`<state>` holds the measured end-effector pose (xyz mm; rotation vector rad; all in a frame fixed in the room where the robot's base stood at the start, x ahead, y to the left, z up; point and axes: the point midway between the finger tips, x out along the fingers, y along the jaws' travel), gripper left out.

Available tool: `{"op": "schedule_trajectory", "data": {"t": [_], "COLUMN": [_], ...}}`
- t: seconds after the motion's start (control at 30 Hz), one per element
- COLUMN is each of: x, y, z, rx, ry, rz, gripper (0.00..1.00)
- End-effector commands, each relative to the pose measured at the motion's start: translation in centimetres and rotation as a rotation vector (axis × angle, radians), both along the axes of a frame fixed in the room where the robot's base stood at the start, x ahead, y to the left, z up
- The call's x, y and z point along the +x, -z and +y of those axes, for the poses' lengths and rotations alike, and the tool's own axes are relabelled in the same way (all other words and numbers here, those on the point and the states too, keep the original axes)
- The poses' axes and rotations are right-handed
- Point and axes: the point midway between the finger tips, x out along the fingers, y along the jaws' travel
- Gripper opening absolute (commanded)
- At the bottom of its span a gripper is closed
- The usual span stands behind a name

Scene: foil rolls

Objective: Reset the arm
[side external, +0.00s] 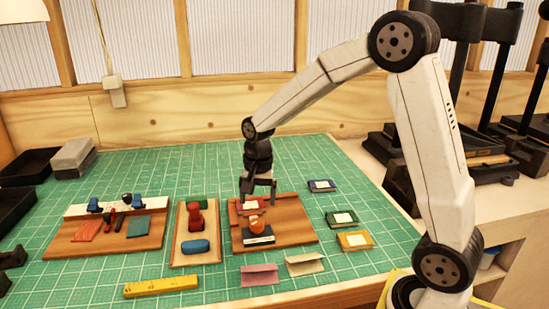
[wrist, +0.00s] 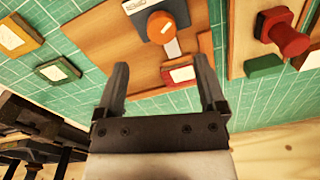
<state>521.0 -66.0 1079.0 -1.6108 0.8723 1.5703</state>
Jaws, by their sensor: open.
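My gripper (side external: 258,193) points down over the back part of a wooden board (side external: 298,233) on the green mat. Its two fingers are apart, and it also shows open in the wrist view (wrist: 162,66). A small red piece with a white label (wrist: 180,75) appears between and beyond the fingertips in the wrist view. It lies on the board near an orange-topped round knob (wrist: 161,27) on a dark block. I see nothing held. Whether a finger touches the red piece I cannot tell.
A middle tray holds a red stamp-like piece (side external: 195,217) and a blue piece (side external: 194,247). A left board (side external: 75,245) holds tools. Several labelled pads, including a yellow one (side external: 354,240), lie right. A yellow ruler (side external: 161,286) lies in front. Black presses stand at the right.

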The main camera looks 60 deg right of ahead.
Motion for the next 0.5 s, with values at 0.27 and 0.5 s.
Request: {"op": "schedule_trajectory", "data": {"t": [0.27, 0.5], "x": [-3.2, -7.9], "y": [1.2, 2.8], "z": [2.2, 4.8], "rx": [-0.026, -0.077], "ry": [-0.271, -0.641], "rz": [-0.051, -0.121], "gripper": [0.90, 0.90]}}
